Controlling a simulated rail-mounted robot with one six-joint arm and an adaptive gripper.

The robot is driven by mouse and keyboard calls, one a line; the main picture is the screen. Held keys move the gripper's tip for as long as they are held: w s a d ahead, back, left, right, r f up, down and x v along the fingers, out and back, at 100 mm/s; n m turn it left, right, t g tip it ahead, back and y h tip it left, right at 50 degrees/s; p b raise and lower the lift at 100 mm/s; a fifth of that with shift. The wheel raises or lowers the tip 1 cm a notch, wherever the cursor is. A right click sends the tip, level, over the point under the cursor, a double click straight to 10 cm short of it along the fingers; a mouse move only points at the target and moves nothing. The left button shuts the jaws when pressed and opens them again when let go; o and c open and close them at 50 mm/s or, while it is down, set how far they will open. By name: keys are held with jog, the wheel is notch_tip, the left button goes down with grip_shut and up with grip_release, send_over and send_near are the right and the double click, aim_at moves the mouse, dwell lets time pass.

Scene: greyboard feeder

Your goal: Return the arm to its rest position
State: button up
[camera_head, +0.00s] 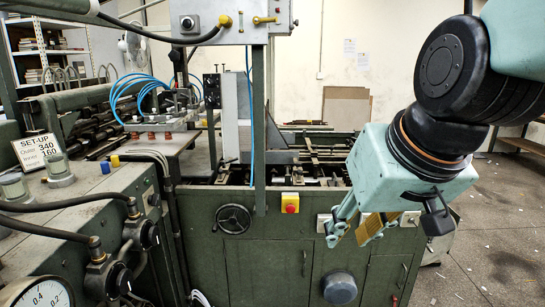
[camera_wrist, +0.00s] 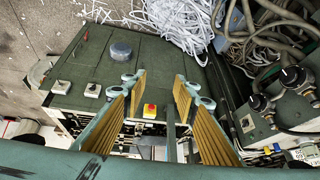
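My gripper (camera_head: 349,238) hangs from the teal arm at the right of the head view, pointing down and to the left, in front of the green machine (camera_head: 255,262). In the wrist view my gripper (camera_wrist: 158,84) shows two fingers with ribbed tan pads. A clear gap lies between them, so it is open, and nothing is held. The fingers appear apart from the machine, though the exact distance is hard to tell. The rest position is not marked in either view.
The machine's front carries a handwheel (camera_head: 233,219), a red button on a yellow box (camera_head: 290,203) and a dark round knob (camera_head: 340,288). A gauge panel (camera_head: 90,215) stands at left. Open floor (camera_head: 490,240) lies at right. White paper strips (camera_wrist: 185,22) lie on the floor.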

jog(key=s+d+g, duration=0.1)
jog(key=s+d, duration=0.2)
jog(key=s, duration=0.6)
jog(key=s+d+f+m+g+h, duration=0.1)
jog(key=s+d, duration=0.3)
jog(key=s, duration=0.5)
jog(key=shift+s+f, duration=0.15)
